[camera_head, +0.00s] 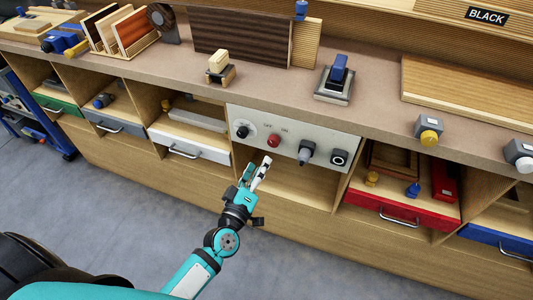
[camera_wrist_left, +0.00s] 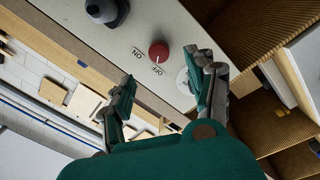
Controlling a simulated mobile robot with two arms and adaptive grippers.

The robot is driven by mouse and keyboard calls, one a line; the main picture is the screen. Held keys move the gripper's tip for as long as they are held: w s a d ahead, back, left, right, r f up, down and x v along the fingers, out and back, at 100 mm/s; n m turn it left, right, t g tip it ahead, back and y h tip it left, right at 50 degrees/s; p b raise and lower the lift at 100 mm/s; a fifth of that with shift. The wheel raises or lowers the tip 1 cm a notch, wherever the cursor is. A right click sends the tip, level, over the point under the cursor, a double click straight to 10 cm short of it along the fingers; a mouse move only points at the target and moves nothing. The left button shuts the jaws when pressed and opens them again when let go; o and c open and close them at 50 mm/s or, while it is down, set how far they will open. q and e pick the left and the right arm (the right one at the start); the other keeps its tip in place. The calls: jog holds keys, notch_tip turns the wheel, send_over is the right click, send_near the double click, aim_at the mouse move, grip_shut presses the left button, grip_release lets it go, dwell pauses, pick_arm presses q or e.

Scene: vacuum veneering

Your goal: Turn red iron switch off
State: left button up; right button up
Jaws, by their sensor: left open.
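The red switch (camera_head: 274,140) is a round knob on a light grey control panel (camera_head: 262,118) under the bench top, with OFF and ON labels above it. My right gripper is not in view.
A dial (camera_head: 242,131) sits left of the knob. A grey plug-like part (camera_head: 305,151) and a black round socket (camera_head: 339,157) are right of it. Open space lies below the panel. A blue-handled tool (camera_head: 337,75) stands on the bench top (camera_head: 380,95) above. A red drawer (camera_head: 402,208) is at right.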

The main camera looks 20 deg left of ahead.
pick_arm(q)
jog(key=shift+s+a, duration=0.1)
jog(key=shift+s, duration=1.6)
jog(key=shift+f, duration=0.1)
jog(key=s+f+m+g+p, duration=0.1)
jog(key=s+f+m+g, duration=0.25)
jog(key=f, duration=0.65)
jog(key=s+f+m+g+p, duration=0.1)
jog(key=s+f+m+g, duration=0.3)
jog(key=f, duration=0.6)
jog(key=s+f+m+g+p, duration=0.1)
jog(key=s+f+g, duration=0.1)
jog(key=s+f, duration=0.55)
jog(key=s+a+f+m+g, duration=0.1)
jog(key=s+f, duration=0.3)
jog(key=s, duration=0.4)
jog(key=s+a+f+m+g+p, duration=0.1)
jog(key=s+f+g, duration=0.3)
jog(key=s, duration=0.4)
jog(key=s+a+f+m+g+y+p, duration=0.1)
jog(key=s+a+f+m+g, duration=0.1)
jog(key=s+f, duration=0.4)
jog(key=shift+s+a+f+m+g, duration=0.3)
jog(key=shift+s+a+g, duration=0.25)
jog(key=shift+s+a, duration=0.3)
jog(key=shift+s+d, duration=0.1)
